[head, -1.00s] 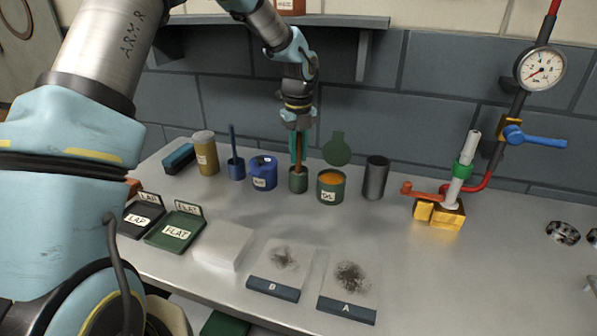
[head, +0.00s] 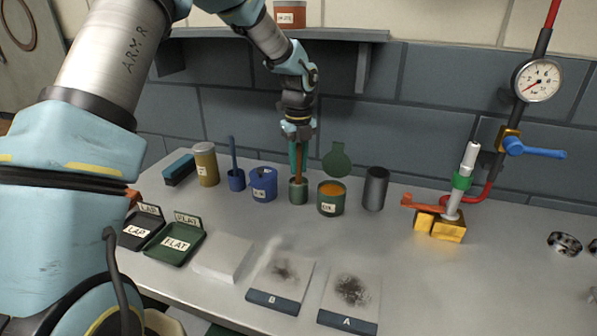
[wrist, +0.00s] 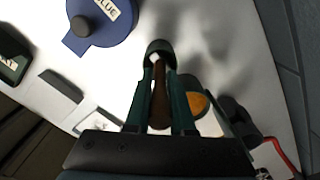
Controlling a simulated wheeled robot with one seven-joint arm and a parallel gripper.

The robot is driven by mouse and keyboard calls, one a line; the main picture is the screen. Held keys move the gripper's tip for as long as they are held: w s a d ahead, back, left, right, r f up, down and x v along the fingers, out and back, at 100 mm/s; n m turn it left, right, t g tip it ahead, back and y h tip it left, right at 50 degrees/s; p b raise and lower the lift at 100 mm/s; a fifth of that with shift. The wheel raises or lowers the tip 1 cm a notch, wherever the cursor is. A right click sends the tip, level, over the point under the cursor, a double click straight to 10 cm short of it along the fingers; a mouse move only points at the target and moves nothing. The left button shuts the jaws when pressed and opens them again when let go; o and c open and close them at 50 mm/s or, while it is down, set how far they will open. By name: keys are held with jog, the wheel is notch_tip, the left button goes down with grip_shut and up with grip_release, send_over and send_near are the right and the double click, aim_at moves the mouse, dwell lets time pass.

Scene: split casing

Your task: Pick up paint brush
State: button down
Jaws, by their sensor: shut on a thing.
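The paint brush (head: 299,170) has a brown handle and stands upright in a small green cup (head: 298,191). Its lower end is hidden in the cup. My gripper (head: 298,160) comes straight down from above, with its green fingers shut on the handle just above the cup. In the wrist view the brown handle (wrist: 159,100) lies between the two fingers (wrist: 160,88), and the dark cup rim (wrist: 158,47) shows at their tips.
An open tin with orange contents (head: 331,198) stands close on the cup's right, with a dark cylinder (head: 375,188) beyond. The shelf (head: 290,35) is above.

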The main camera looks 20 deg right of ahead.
jog(key=r+b, duration=0.1)
jog(key=r, duration=0.1)
jog(key=r+b, duration=0.1)
jog(key=r, duration=0.1)
jog(key=r+b, duration=0.1)
jog(key=r, duration=0.1)
jog(key=shift+s+a+r, duration=0.25)
jog(key=shift+a+r, duration=0.05)
jog(key=shift+r, duration=0.05)
jog(key=s+a+b, duration=0.5)
jog(key=s+a, duration=0.6)
jog(key=s, duration=0.1)
jog(key=shift+s+a, duration=0.35)
jog(key=shift+r, duration=0.1)
jog(key=c, duration=1.4)
grip_release()
grip_shut()
dwell(0.4)
